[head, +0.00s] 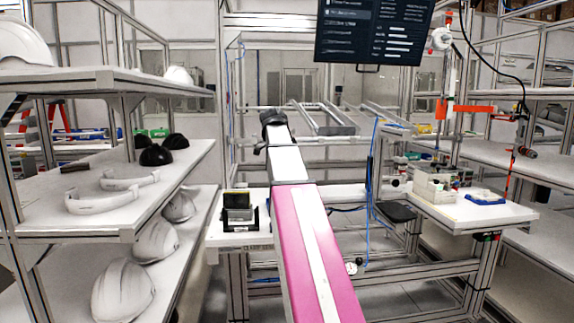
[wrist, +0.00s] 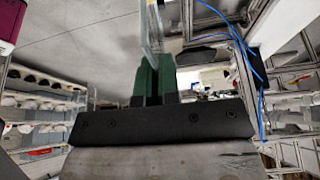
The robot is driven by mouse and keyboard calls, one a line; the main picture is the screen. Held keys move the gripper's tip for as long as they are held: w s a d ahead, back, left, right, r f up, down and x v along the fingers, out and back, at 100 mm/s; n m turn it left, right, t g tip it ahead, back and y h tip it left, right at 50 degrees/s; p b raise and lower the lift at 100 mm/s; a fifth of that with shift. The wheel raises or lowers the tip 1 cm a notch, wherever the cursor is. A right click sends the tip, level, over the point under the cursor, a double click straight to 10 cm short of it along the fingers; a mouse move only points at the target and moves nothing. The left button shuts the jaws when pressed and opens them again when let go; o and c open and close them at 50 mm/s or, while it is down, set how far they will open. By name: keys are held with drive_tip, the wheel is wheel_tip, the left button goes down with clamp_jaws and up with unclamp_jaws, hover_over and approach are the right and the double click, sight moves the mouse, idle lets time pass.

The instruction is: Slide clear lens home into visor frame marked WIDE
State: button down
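My gripper (wrist: 154,82) shows in the wrist view with its two green fingers close together. A thin clear pane, the clear lens (wrist: 152,32), stands up from between them, seen nearly edge-on and cut off by the top of the picture. In the head view my arm reaches away over the worktable, and the gripper and lens cannot be made out there. Two white curved bands, which look like visor frames (head: 112,201) (head: 130,181), lie on the left middle shelf. No WIDE marking is readable on them.
A small black stand (head: 240,211) sits on the white table left of my arm. Black domes (head: 157,155) and white helmet shells (head: 124,292) fill the left shelves. A right table (head: 480,214) holds bins and a blue tray (head: 485,197). A blue hose (head: 370,165) hangs right of my arm.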

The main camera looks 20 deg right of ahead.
drive_tip(key=shift+f, duration=0.1)
drive_tip(key=shift+f, duration=2.85)
wheel_tip(320, 180, down, 8)
idle(3.1)
drive_tip(key=c, duration=1.3)
unclamp_jaws()
drive_tip(key=shift+o, duration=0.2)
drive_tip(key=v, duration=1)
drive_tip(key=shift+a+r, duration=0.15)
drive_tip(key=shift+r, duration=0.25)
